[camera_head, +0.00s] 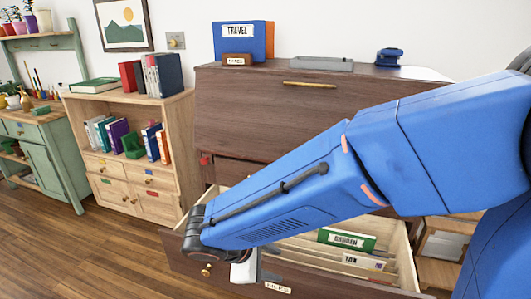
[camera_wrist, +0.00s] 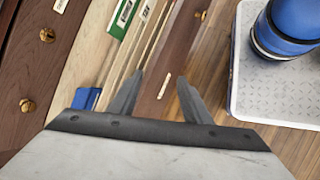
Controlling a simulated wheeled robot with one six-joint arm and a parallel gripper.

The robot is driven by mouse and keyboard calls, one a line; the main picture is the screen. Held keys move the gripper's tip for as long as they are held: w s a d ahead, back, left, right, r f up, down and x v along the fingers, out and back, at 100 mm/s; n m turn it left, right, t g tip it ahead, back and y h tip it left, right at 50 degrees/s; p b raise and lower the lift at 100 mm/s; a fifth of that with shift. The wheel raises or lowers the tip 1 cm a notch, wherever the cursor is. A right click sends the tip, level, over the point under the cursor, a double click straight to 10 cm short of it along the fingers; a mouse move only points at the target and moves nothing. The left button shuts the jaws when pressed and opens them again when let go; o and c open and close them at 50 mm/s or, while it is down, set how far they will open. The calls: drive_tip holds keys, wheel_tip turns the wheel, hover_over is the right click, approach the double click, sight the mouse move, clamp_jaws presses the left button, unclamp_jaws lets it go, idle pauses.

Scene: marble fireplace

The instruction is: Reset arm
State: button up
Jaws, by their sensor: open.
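My blue arm stretches across the right and middle of the head view, over a pulled-out drawer (camera_head: 180,250) of a dark wooden cabinet (camera_head: 240,105). My gripper (camera_wrist: 163,85) shows in the wrist view with its two dark fingers apart and nothing between them. It is above the drawer's front edge. In the head view the gripper (camera_head: 245,268) is partly hidden by the arm at the drawer front. The drawer holds hanging files, among them a green-labelled GARDEN folder (camera_head: 346,239) and a TAX folder (camera_head: 362,261).
A blue TRAVEL binder (camera_head: 236,42), a grey tray (camera_head: 293,63) and a blue stapler (camera_head: 388,57) sit on the cabinet top. A wooden bookcase (camera_head: 88,110) stands left of it, with a green desk (camera_head: 60,150) beyond. Wooden floor (camera_head: 70,250) is clear at lower left.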

drive_tip(key=d+r+m+g+y, duration=0.1)
drive_tip(key=d+r+m, duration=0.15)
drive_tip(key=d, duration=0.55)
drive_tip(key=d+r+m+g+y, duration=0.1)
drive_tip(key=d+r+m+y, duration=0.1)
drive_tip(key=d+m, duration=0.35)
drive_tip(key=s+d+r+m+t+y, duration=0.1)
drive_tip(key=s+d+r+m, duration=0.1)
drive_tip(key=s+d+m, duration=0.2)
drive_tip(key=s+d+r+m+t+y, duration=0.1)
drive_tip(key=s+d+m, duration=0.3)
drive_tip(key=d, duration=0.5)
drive_tip(key=shift+s+d+r+m+y, duration=0.3)
drive_tip(key=shift+s+r+y, duration=0.2)
drive_tip(key=shift+s+y, duration=0.15)
